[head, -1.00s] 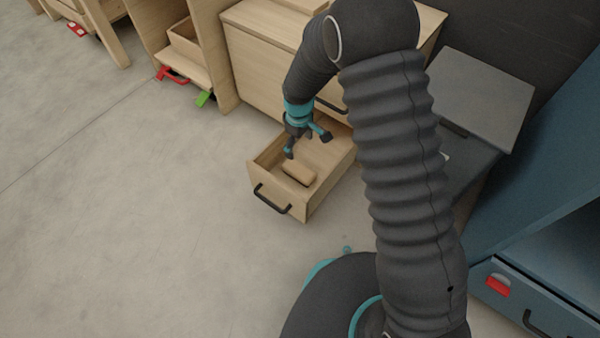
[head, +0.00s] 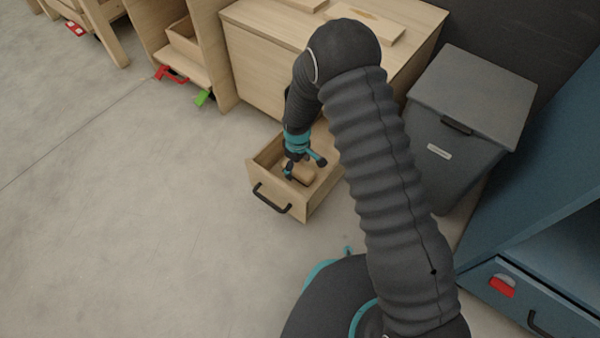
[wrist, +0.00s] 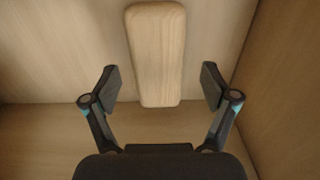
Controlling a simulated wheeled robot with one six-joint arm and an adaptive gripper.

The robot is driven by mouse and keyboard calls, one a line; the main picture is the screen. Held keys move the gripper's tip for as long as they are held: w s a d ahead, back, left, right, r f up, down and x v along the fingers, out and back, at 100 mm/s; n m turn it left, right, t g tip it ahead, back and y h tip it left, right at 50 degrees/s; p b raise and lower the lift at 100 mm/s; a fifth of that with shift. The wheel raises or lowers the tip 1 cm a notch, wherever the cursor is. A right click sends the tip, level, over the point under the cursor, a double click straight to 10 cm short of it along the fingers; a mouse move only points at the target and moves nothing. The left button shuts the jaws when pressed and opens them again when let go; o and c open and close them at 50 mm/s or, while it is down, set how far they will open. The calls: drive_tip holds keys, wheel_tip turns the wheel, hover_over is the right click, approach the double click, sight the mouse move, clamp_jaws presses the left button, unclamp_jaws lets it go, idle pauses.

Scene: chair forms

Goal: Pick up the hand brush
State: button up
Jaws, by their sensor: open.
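The hand brush shows as a pale wooden block with rounded edges (wrist: 157,50) in the wrist view. It lies in the open wooden drawer (head: 284,198); in the head view the brush (head: 303,174) is partly hidden by my gripper. No bristles show from above. My gripper (wrist: 157,84) is open. Its two dark fingertips stand apart on either side of the block's near end, with a gap on each side. In the head view my gripper (head: 304,168) is low in the drawer at the brush.
The drawer's walls stand close around my gripper, and its black handle (head: 272,198) faces front. The wooden cabinet (head: 262,72) rises behind. A grey lidded bin (head: 452,130) and a blue cabinet (head: 545,170) stand to the right.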

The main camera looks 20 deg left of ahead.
sight(298, 168)
drive_tip(key=shift+f, duration=0.2)
drive_tip(key=shift+c, duration=0.2)
drive_tip(key=c, duration=1.4)
wheel_tip(298, 168, up, 10)
drive_tip(key=p, duration=0.1)
